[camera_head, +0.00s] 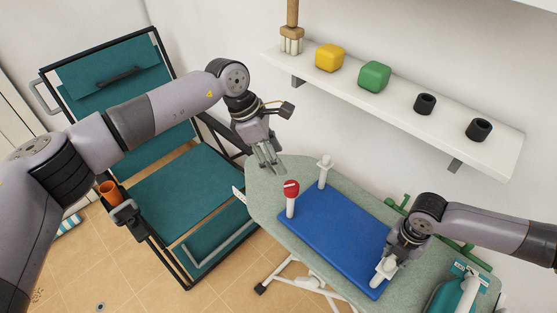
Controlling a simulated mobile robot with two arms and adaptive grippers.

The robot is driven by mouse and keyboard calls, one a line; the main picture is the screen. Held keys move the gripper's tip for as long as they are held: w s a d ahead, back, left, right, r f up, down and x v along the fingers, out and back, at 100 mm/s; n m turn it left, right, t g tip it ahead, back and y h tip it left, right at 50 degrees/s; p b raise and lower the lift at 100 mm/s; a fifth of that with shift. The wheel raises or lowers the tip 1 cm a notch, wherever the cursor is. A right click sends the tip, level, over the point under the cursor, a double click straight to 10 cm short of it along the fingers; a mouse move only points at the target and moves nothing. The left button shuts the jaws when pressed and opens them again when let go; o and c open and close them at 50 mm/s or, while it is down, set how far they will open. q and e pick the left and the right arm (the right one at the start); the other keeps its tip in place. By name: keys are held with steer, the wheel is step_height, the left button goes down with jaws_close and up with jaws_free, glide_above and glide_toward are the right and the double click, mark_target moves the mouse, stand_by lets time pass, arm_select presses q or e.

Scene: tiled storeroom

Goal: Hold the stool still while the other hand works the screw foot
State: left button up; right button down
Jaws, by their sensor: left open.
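The stool lies upside down, its blue seat (333,232) flat on a grey-green ironing board and its short white legs pointing up. A red screw foot (291,186) caps the near-left leg. The far-left leg (325,172) has a white end. My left gripper (270,163) is open and empty, above and left of the red foot, apart from it. My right gripper (386,264) is at the stool's near-right corner, at a white leg there. Its fingers overlap that leg, so I cannot tell whether they are shut on it. The far-right corner is hidden behind my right wrist.
The ironing board (262,186) carries a teal iron (455,292) at its right end. A teal folding chair (175,190) stands left. A white wall shelf (450,133) above holds a yellow block (329,58), a green block (375,76) and two black cups.

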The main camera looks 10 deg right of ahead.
steer(key=c, duration=1.3)
jaws_free()
steer(key=shift+o, duration=0.5)
steer(key=shift+o, duration=0.7)
steer(key=shift+r, duration=0.1)
step_height(320, 180, up, 5)
steer(key=p, duration=0.6)
steer(key=shift+r, duration=0.1)
steer(key=shift+r+p, duration=1.15)
steer(key=shift+r, duration=0.25)
